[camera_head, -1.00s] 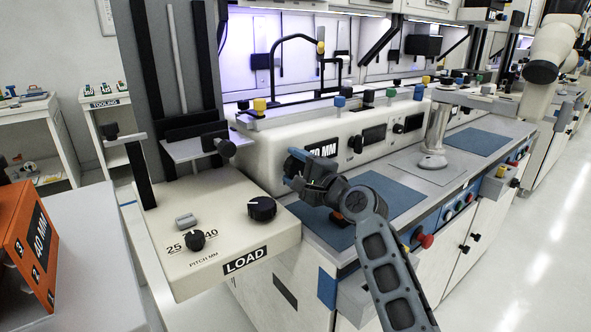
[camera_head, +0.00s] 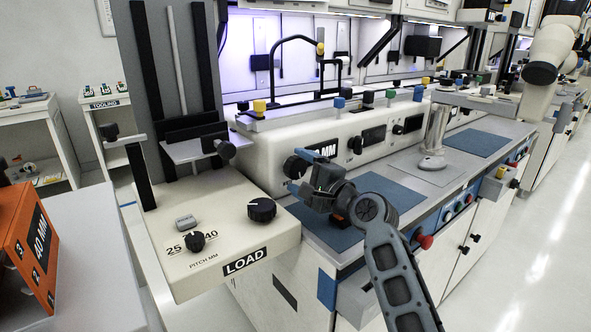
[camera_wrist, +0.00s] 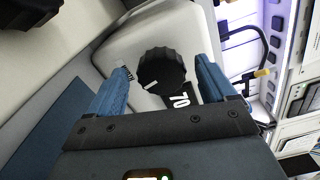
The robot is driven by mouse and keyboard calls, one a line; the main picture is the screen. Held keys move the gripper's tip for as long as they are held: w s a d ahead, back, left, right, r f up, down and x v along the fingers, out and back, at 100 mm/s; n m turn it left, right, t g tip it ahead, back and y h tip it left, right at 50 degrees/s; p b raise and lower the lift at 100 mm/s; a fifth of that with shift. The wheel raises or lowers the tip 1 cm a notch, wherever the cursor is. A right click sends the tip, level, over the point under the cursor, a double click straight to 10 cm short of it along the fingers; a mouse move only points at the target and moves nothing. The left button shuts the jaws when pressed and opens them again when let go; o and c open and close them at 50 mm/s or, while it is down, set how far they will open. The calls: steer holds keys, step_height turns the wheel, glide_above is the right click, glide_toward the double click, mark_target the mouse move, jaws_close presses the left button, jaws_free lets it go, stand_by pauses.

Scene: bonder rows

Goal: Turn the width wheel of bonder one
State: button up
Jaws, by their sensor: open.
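The width wheel (camera_head: 295,167) is a black ribbed knob on the cream end of bonder one, beside a black "70 MM" label (camera_head: 322,149). In the wrist view the wheel (camera_wrist: 161,70) shows nearly whole, with a white pointer line. My gripper (camera_head: 305,184) is just in front of the wheel, to its lower right in the head view. Its blue fingers are spread and empty. In the wrist view they appear on either side of the wheel. I see no contact, and cannot tell how far the tips are from it.
The load unit (camera_head: 225,235) with its pitch knob (camera_head: 195,241) and a larger black knob (camera_head: 262,209) stands to the left. An orange "40 MM" box (camera_head: 30,240) is at far left.

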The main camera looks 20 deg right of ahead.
steer(key=v, duration=0.5)
steer(key=shift+s, duration=0.2)
steer(key=shift+r, duration=0.1)
steer(key=shift+w+a+f+m+g+h+p, duration=0.1)
steer(key=shift+w+a+m+g+h+p, duration=0.35)
steer(key=shift+w+m+p, duration=1.2)
steer(key=shift+w+a+f+m+g+h+p, duration=0.1)
steer(key=shift+w+m+g+h+p, duration=0.75)
steer(key=shift+m+p, duration=1.5)
steer(key=shift+w+a+f+m+g+h+p, duration=0.2)
steer(key=shift+w+m+g+h+p, duration=0.25)
steer(key=shift+w+m+p, duration=1.25)
steer(key=shift+s+p, duration=0.3)
steer(key=shift+c, duration=0.2)
steer(key=shift+a, duration=0.1)
steer(key=c, duration=0.9)
